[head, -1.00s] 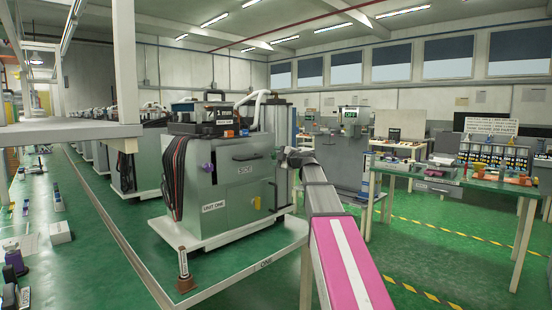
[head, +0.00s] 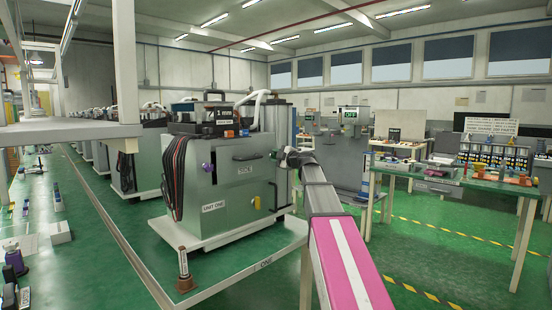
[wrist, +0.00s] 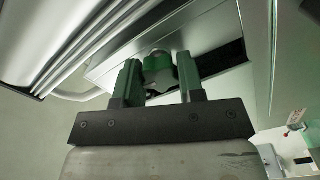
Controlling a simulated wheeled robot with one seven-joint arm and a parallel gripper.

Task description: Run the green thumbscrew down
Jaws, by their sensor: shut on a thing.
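In the wrist view the green thumbscrew (wrist: 157,66) sits between the two green fingers of my gripper (wrist: 157,75). The fingers stand on either side of its knob, and my gripper is shut on it. A dark slot and pale metal panel lie just behind the thumbscrew. In the head view my arm reaches to the right side of the grey machine labelled UNIT ONE (head: 232,172).
In the wrist view a ribbed metal profile (wrist: 85,40) runs close by at upper left, and a pale panel edge is at right. In the head view a table (head: 480,182) with small parts stands at right. Green floor is open between.

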